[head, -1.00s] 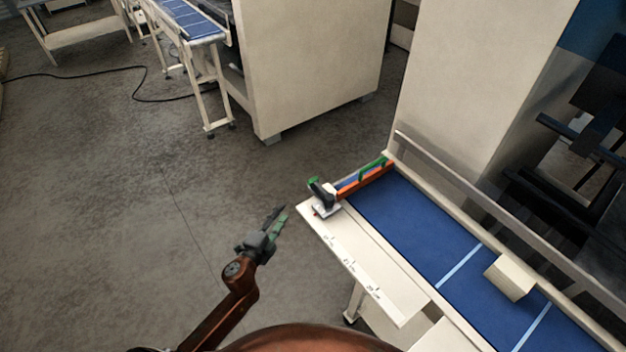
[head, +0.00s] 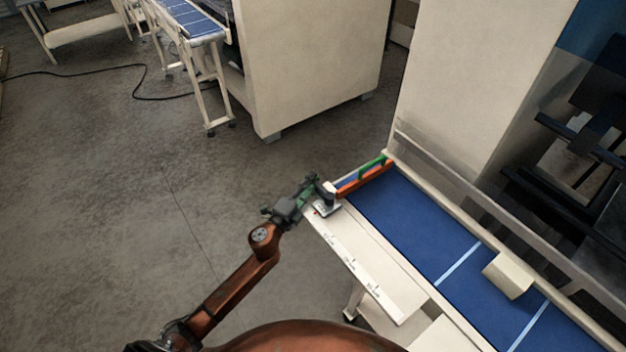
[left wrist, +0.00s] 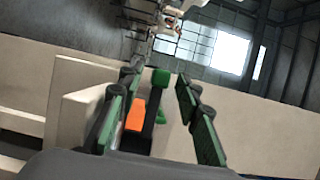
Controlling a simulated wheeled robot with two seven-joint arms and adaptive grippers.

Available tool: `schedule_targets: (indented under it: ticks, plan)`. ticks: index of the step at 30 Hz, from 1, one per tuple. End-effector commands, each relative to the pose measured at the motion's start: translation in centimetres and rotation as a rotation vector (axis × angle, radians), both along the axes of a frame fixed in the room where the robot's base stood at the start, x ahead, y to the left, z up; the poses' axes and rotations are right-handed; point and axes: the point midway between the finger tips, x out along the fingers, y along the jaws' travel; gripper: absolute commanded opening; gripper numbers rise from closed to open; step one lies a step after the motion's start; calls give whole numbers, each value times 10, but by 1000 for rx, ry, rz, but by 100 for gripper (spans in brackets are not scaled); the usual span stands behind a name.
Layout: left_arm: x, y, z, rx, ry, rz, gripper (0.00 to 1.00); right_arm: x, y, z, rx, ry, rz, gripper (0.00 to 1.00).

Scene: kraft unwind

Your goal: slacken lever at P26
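The clamp (head: 325,208) sits at the far left corner of the conveyor's pale ledge, at one end of an orange bar (head: 365,178). Its dark lever (left wrist: 158,110) has a green tip (left wrist: 160,78), seen in the left wrist view; in the head view my gripper mostly covers it. My left gripper (head: 312,187) is at the lever. In the left wrist view its green-padded fingers (left wrist: 155,115) are apart, with the lever between them. I cannot tell whether either pad touches it. My right gripper is out of view.
A scale plate (head: 352,268) with small markings, too small to read, runs along the ledge. The blue belt (head: 415,225) carries a pale block (head: 508,276). A green handle (head: 373,166) stands on the orange bar. Open floor (head: 120,220) lies to the left.

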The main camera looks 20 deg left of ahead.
Motion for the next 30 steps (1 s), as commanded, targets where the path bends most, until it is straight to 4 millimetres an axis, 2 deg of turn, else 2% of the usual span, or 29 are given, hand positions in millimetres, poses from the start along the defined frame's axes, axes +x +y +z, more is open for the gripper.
schedule_targets:
  ticks: [6, 15, 30]
  plan:
    - [17, -5, 0, 0, 1, 0, 32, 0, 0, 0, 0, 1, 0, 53]
    - [19, -5, 0, -1, 1, 1, 32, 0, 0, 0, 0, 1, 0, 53]
    - [19, -5, -1, -1, 1, 1, 0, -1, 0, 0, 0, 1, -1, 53]
